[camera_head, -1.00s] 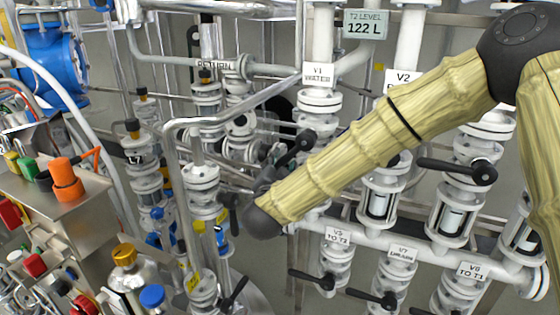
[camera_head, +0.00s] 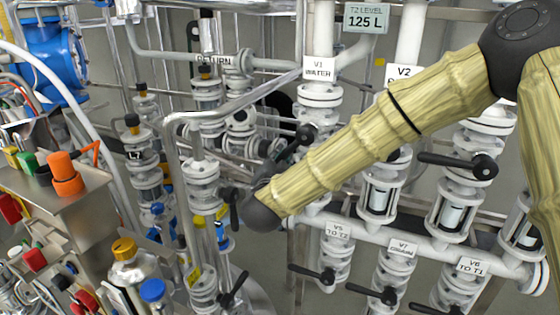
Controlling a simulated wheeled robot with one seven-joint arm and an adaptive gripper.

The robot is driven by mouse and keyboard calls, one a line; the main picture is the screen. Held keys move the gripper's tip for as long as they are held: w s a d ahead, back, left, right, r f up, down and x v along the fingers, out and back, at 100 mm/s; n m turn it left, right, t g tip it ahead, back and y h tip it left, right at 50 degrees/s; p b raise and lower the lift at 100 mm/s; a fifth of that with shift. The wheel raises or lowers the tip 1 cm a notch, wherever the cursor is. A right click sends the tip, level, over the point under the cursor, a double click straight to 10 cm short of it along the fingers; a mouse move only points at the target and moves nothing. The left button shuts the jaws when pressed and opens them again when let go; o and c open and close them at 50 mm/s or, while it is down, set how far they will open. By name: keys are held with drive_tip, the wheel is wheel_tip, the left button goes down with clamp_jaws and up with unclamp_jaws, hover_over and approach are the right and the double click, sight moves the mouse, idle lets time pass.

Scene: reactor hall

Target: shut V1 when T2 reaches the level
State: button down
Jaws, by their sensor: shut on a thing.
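The T2 level display (camera_head: 366,20) at the top reads 125 L. The V1 valve, labelled WATER (camera_head: 319,69), stands on a white vertical pipe left of V2 (camera_head: 403,73). Its black lever (camera_head: 304,136) slants down and left from the hub. My gripper (camera_head: 275,170) is a dark shape at the lower end of this lever, mostly hidden behind my pale, ribbed forearm. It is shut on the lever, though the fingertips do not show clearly.
A bent grey pipe (camera_head: 228,112) runs left of V1. A metal cabinet (camera_head: 88,212) with coloured fittings stands at the left.

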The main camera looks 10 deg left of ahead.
drive_tip(key=shift+w+a+r+m+t+b, duration=0.1)
drive_tip(key=shift+a+m+b, duration=0.2)
drive_tip(key=shift+b, duration=0.35)
drive_tip(key=shift+a+r+m+t+b, duration=0.1)
drive_tip(key=shift+a+r+m+b, duration=0.05)
drive_tip(key=shift+m+b, duration=0.4)
drive_tip(key=shift+w+a+r+m+t+b, duration=0.1)
drive_tip(key=shift+a+m+b, duration=0.15)
drive_tip(key=shift+b, duration=0.5)
wheel_tip(320, 180, up, 7)
drive_tip(key=a+m+t+h+b, duration=0.1)
drive_tip(key=a+m+h+b, duration=0.1)
drive_tip(key=m+b, duration=0.6)
drive_tip(key=shift+w+r+m+t+b, duration=0.2)
drive_tip(key=shift+m+t+b, duration=0.1)
drive_tip(key=shift+b, duration=1.25)
drive_tip(key=shift+r, duration=0.1)
drive_tip(key=c, duration=1.3)
unclamp_jaws()
drive_tip(key=shift+a, duration=0.1)
drive_tip(key=shift+s, duration=0.15)
